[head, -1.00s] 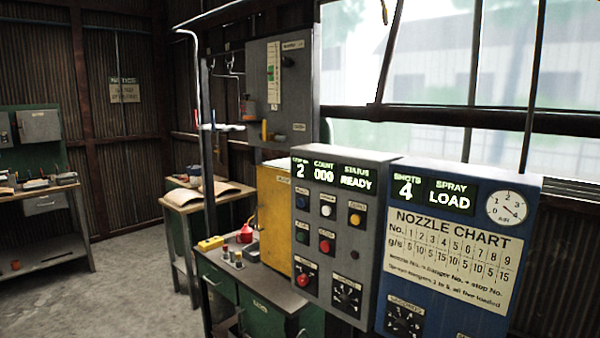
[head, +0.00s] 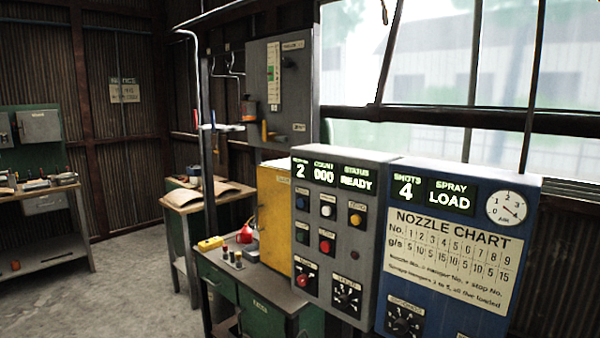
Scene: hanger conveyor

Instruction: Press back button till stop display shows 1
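A grey control panel (head: 342,232) stands at the centre right in the head view. Its stop display (head: 300,168) reads 2. The count display (head: 324,173) reads 000 and the status display (head: 356,178) reads READY. Below are a blue button (head: 302,202), a white button (head: 326,211), a yellow button (head: 356,219), a green button (head: 302,237) and a red button (head: 325,246). The small button labels are too blurred to read, so I cannot tell which is the back button. Neither of my grippers is in view.
A blue spray panel (head: 390,270) with a nozzle chart stands directly right of the grey panel, showing shots 4 and LOAD. A green cabinet (head: 258,300) with small items on top stands left of it. A workbench (head: 50,188) is at far left. Open floor (head: 130,285) lies between.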

